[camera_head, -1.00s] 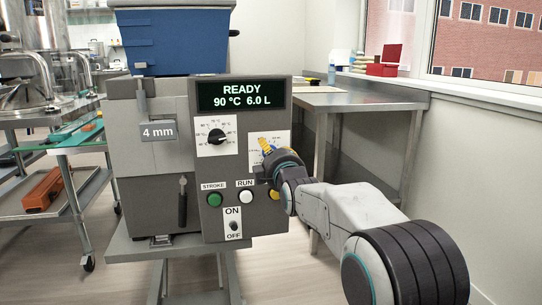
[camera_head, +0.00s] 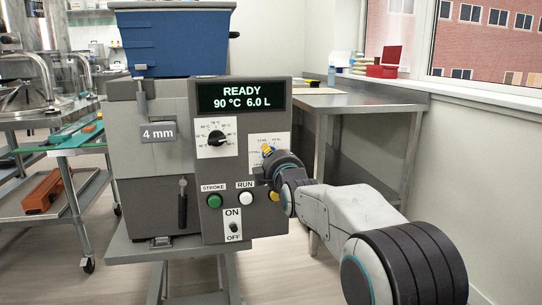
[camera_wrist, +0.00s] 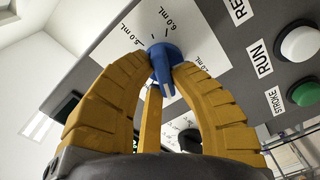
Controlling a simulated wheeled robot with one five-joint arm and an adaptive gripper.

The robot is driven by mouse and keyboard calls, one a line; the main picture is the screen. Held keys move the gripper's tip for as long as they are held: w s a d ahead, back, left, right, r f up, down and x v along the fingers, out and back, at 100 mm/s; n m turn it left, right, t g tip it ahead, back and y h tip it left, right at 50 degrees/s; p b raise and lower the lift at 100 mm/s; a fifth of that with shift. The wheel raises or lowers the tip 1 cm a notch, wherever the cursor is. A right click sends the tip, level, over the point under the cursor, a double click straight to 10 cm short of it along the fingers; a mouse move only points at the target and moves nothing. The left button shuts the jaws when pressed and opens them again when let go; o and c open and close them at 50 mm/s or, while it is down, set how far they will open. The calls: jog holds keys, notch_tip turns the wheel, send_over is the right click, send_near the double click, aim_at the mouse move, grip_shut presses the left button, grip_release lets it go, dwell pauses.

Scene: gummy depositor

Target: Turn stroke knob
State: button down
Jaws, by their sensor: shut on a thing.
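The stroke knob is a blue knob (camera_wrist: 162,54) on a white scale plate marked in mL, with 5.0 and 6.0 mL legible in the wrist view. My gripper (camera_wrist: 163,66) has yellow ribbed fingers, shut on the knob from both sides. In the head view, my gripper (camera_head: 267,151) covers the knob in front of the right-hand scale plate (camera_head: 257,139). I cannot tell which mark the knob points at. The depositor's display (camera_head: 240,96) reads READY, 90 °C, 6.0 L.
A black temperature knob (camera_head: 217,137) sits left of my gripper. Below are a green STROKE button (camera_head: 214,200), a white RUN button (camera_head: 246,198) and an ON/OFF switch (camera_head: 234,227). A steel table (camera_head: 350,101) stands behind on the right.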

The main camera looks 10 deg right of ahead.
jog(key=shift+m, duration=0.3)
jog(key=m, duration=0.3)
jog(key=shift+d+r, duration=0.1)
jog(key=shift+d+m, duration=0.1)
jog(key=shift+m, duration=1.8)
jog(key=shift+r, duration=0.1)
jog(key=c, duration=1.1)
grip_release()
jog(key=s, duration=1.2)
